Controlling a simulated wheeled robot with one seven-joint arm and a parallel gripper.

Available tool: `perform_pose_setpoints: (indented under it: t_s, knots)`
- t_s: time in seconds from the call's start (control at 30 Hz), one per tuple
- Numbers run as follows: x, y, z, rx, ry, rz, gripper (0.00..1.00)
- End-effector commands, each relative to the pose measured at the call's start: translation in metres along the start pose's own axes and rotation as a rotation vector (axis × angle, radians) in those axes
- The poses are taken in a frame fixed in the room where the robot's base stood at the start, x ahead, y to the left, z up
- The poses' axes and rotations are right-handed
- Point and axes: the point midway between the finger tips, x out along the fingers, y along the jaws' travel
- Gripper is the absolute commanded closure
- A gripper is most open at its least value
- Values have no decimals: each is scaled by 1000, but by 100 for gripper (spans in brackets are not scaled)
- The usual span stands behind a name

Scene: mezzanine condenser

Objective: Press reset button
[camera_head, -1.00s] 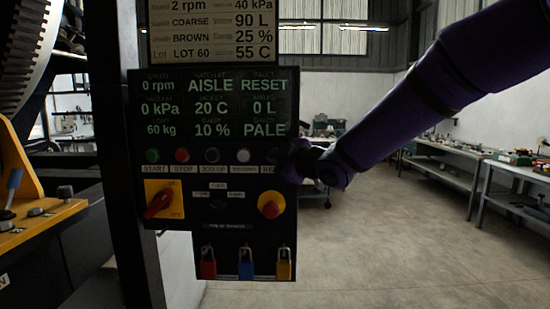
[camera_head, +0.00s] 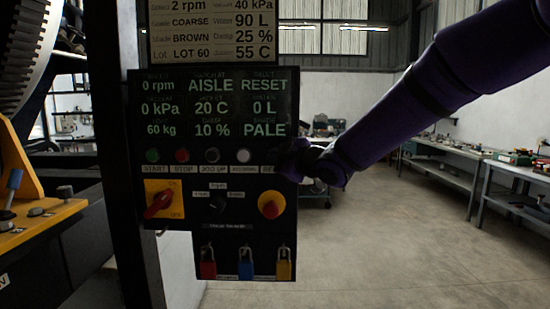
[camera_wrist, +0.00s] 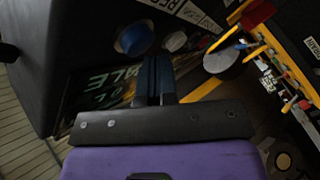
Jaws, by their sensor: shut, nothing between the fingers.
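The control panel (camera_head: 230,215) stands in the middle of the head view, with a row of buttons under its display. The reset button is hidden behind my gripper in the head view; its label (camera_head: 268,169) partly shows. In the wrist view a blue button (camera_wrist: 133,39) sits near a label that begins "RES" (camera_wrist: 170,5). My gripper (camera_head: 285,158) is at the right end of the button row. In the wrist view my gripper (camera_wrist: 153,68) is shut and empty, its tips close to the blue button. I cannot tell whether they touch it.
A white button (camera_head: 243,155) is left of my gripper; it also shows in the wrist view (camera_wrist: 174,41). A red knob on yellow (camera_head: 271,205) is just below. Padlocks (camera_head: 245,265) hang lower. Open floor (camera_head: 380,250) lies to the right.

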Motion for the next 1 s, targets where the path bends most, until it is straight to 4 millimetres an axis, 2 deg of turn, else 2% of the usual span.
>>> perform_pose_setpoints:
  t_s: [1.0]
  knots:
    - [6, 5, 4, 0, 0, 1, 100]
